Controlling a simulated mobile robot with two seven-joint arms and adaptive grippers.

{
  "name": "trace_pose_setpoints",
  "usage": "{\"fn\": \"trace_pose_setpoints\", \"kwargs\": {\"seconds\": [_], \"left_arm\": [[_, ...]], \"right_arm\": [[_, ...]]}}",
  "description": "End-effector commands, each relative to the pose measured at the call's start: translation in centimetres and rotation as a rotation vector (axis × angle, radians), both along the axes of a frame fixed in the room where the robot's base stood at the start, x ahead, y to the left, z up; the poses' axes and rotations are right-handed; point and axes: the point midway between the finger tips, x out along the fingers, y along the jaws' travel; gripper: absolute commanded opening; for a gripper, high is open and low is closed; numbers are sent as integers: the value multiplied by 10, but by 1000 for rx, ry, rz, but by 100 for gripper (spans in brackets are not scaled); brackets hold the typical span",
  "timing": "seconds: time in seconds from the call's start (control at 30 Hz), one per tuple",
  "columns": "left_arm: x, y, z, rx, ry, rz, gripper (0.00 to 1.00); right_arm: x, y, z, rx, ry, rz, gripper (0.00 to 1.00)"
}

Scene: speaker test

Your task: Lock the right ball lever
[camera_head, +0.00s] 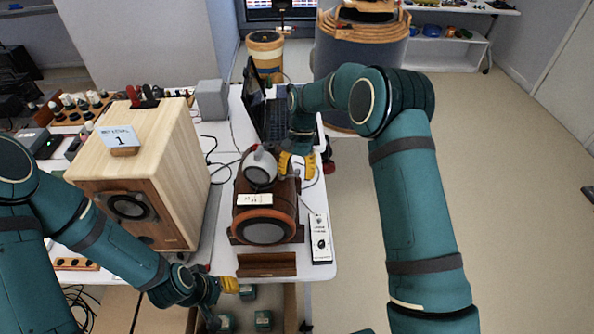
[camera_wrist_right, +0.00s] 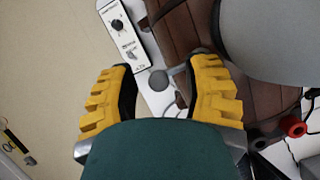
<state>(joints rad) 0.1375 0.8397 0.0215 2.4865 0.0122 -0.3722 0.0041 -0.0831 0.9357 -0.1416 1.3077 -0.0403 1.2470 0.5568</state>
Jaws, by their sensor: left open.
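A grey ball (camera_wrist_right: 158,80) that looks like the ball lever's end shows in the right wrist view, between the tips of my right gripper (camera_wrist_right: 166,66) and beside a brown wooden housing (camera_wrist_right: 200,32). The yellow fingers are spread, with visible gaps to the ball. In the head view the right gripper (camera_head: 297,166) is at the right side of the brown barrel-shaped speaker (camera_head: 265,214); the ball is hard to make out there. My left gripper (camera_head: 228,287) is open and empty in the low front, below the table edge.
A white control box with a black knob (camera_head: 320,240) lies right of the barrel speaker. A brown ledge (camera_head: 267,265) is at the table front. The floor right is clear.

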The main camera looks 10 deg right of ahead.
Motion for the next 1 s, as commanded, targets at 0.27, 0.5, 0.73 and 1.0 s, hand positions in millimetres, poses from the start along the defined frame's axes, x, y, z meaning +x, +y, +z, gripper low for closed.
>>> {"fn": "trace_pose_setpoints", "kwargs": {"seconds": [0.27, 0.5, 0.73, 1.0], "left_arm": [[0, 0, 0, 0, 0, 0, 47], [0, 0, 0, 0, 0, 0, 47], [0, 0, 0, 0, 0, 0, 47], [0, 0, 0, 0, 0, 0, 47]], "right_arm": [[6, -3, 14, -1, -4, -2, 48], [22, -11, 57, 0, -4, -1, 48], [35, -18, 94, 0, -2, 0, 48], [41, -22, 111, 0, -1, 0, 48]]}}
